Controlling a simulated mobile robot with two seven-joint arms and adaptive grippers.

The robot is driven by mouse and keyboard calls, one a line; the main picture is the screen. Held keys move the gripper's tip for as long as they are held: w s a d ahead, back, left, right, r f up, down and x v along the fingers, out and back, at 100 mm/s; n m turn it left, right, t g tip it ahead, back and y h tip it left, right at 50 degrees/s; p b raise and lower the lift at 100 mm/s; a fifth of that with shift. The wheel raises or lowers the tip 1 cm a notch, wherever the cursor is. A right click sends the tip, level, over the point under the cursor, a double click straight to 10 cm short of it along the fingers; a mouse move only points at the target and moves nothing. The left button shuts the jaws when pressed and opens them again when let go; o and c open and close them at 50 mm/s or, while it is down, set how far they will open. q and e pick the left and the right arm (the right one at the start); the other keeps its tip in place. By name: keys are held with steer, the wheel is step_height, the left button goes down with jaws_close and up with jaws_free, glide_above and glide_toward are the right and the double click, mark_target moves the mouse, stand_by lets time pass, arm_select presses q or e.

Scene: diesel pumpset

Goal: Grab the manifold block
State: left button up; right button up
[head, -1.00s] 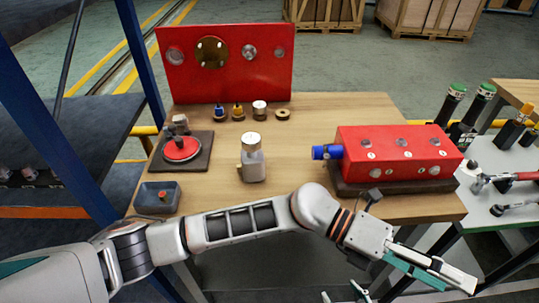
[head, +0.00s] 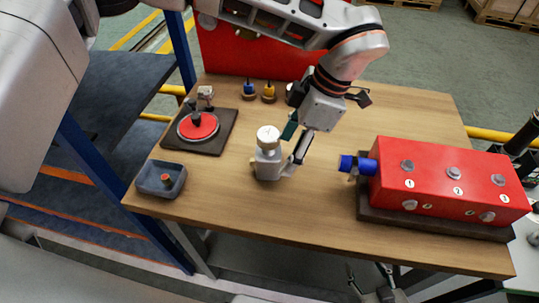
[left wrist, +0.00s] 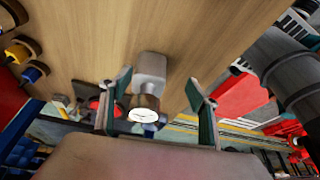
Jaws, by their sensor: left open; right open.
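A small grey block with a round silver cap (head: 267,165), which I take to be the manifold block, stands upright on the wooden table. My left gripper (head: 292,146) comes down from above on its right side, fingers open and close to it. In the left wrist view the block (left wrist: 150,68) shows between the two open green-padded fingers (left wrist: 160,92), with a gap on each side. Whether a finger touches it, I cannot tell. My right gripper (head: 377,289) is open and empty, low in front of the table's front edge, partly cut off by the frame.
A red numbered box (head: 440,185) with a blue fitting (head: 350,163) stands at the right. A grey tray (head: 160,181) and a dark board with a red disc (head: 198,127) are at the left. A red panel (head: 250,55) stands behind. The table's middle front is clear.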

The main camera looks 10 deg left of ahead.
mark_target(274, 147)
arm_select(q)
steer(key=a, duration=0.1)
steer(key=a+y, duration=0.1)
steer(key=shift+w+a+r, duration=0.25)
steer(key=shift+w+a, duration=0.1)
steer(key=shift+x, duration=0.9)
steer(key=x, duration=0.2)
steer(key=a+x, duration=0.1)
steer(key=x, duration=0.2)
steer(key=shift+w+f, duration=0.15)
steer(key=c, duration=1.7)
